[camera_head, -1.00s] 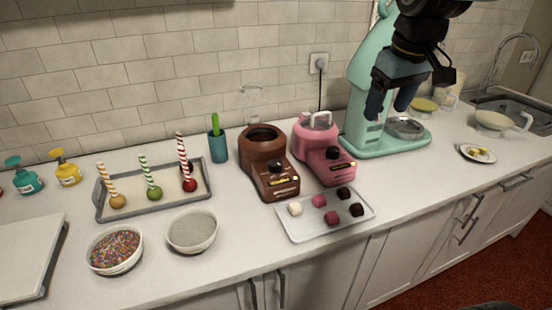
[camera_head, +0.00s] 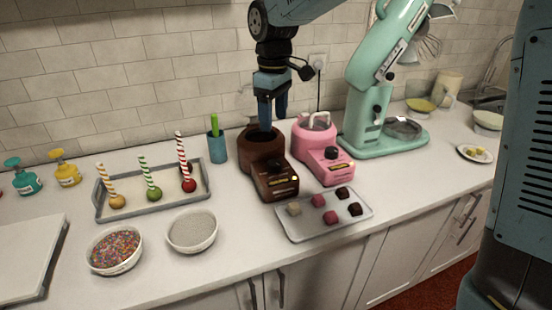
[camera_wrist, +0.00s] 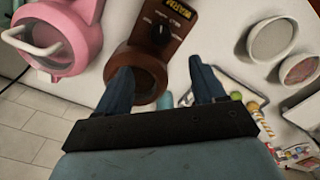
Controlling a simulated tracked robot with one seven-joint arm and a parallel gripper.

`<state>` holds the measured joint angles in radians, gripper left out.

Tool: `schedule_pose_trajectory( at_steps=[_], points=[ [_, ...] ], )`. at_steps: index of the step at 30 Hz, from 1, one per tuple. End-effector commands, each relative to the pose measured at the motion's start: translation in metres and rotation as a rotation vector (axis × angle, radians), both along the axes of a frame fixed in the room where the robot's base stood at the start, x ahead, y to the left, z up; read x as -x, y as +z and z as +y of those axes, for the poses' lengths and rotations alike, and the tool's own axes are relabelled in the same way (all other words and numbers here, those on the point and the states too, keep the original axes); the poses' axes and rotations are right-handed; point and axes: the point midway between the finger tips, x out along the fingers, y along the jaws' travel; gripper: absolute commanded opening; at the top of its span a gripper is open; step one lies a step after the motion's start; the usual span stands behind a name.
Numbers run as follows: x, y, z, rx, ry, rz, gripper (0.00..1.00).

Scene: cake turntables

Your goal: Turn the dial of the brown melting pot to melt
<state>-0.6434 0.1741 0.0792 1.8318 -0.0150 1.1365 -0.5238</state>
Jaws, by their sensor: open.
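The brown melting pot (camera_head: 279,184) stands on the counter left of the pink one, its open bowl at the back and its control panel facing front. It also shows in the wrist view (camera_wrist: 178,48). Its black dial (camera_wrist: 160,32) sits on the panel, with lettering around it too small to read surely; the dial also shows in the head view (camera_head: 274,164). My gripper (camera_head: 270,128) points down over the pot's bowl, behind the dial. In the wrist view my gripper (camera_wrist: 163,75) has its two blue fingers wide apart with nothing between them, clear of the dial.
The pink melting pot (camera_head: 322,148) is close on the right. A tray of sweets (camera_head: 325,228) lies in front. A teal cup with a green tool (camera_head: 217,147) stands left, beside a tray with candy apples (camera_head: 129,205). A mint mixer (camera_head: 372,110) stands further right.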

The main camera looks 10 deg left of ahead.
Motion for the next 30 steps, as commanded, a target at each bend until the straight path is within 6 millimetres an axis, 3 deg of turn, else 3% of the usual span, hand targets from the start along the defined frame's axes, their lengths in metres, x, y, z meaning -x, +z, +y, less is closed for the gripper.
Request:
schedule_pose_trajectory(
  at_steps=[18,24,30],
  points=[
    [0.0,-0.102,-0.002,0.002,-0.003,0.003,0.69],
    [-0.001,-0.123,-0.002,0.001,-0.004,0.0,0.69],
    [0.0,-0.13,-0.002,0.0,-0.004,0.0,0.69]
  ],
)
